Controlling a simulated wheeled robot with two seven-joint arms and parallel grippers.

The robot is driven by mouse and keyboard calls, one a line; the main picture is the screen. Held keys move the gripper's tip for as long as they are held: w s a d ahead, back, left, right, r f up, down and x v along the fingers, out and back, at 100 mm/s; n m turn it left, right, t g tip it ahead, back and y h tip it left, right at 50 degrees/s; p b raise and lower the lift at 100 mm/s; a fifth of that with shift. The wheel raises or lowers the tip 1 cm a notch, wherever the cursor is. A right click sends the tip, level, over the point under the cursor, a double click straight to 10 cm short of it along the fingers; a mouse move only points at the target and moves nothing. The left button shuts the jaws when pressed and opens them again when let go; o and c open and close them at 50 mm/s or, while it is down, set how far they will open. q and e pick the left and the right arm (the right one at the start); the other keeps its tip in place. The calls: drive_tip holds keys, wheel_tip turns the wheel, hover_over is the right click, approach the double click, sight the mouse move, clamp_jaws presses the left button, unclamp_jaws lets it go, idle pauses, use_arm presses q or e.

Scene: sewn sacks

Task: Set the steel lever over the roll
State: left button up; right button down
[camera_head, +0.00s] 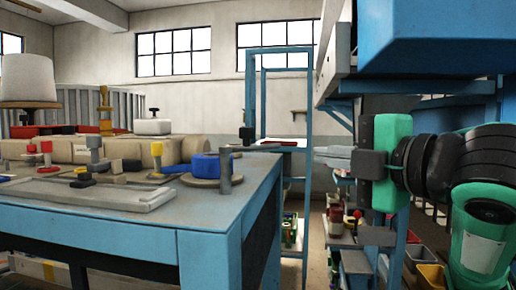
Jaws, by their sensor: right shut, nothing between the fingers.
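A blue roll (206,166) sits on a round flat base near the right end of the blue workbench (120,232). A grey upright post (224,170) stands in front of the roll. A thin grey bar, which looks like the steel lever (262,147), reaches right from the post's top, with a dark block-like knob (247,135) on it. It points away from the roll, past the bench edge. My left gripper is out of view.
Tan sacks (120,150) lie along the bench behind small red, yellow and blue-based fittings. A flat grey bar (100,196) lies near the front edge. A white cone (27,80) stands at left. Shelves with bins stand at right, below a blue overhead cabinet (440,35).

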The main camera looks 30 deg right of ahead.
sight(261, 148)
drive_tip(key=shift+s+r, duration=0.1)
drive_tip(key=shift+s, duration=0.2)
drive_tip(key=shift+w, duration=0.1)
drive_tip(key=w+p, duration=0.1)
drive_tip(key=w, duration=0.3)
drive_tip(key=w+a+p, duration=0.1)
drive_tip(key=w, duration=0.3)
drive_tip(key=w+a+p, duration=0.1)
drive_tip(key=w, duration=0.3)
drive_tip(key=shift+w+a, duration=0.15)
drive_tip(key=shift+w, duration=0.25)
drive_tip(key=shift+w+a+f, duration=0.1)
drive_tip(key=shift+w+f, duration=0.1)
drive_tip(key=shift+w, duration=0.25)
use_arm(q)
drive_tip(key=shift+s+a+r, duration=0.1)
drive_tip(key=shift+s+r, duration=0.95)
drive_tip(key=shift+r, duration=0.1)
use_arm(e)
drive_tip(key=shift+w, duration=0.1)
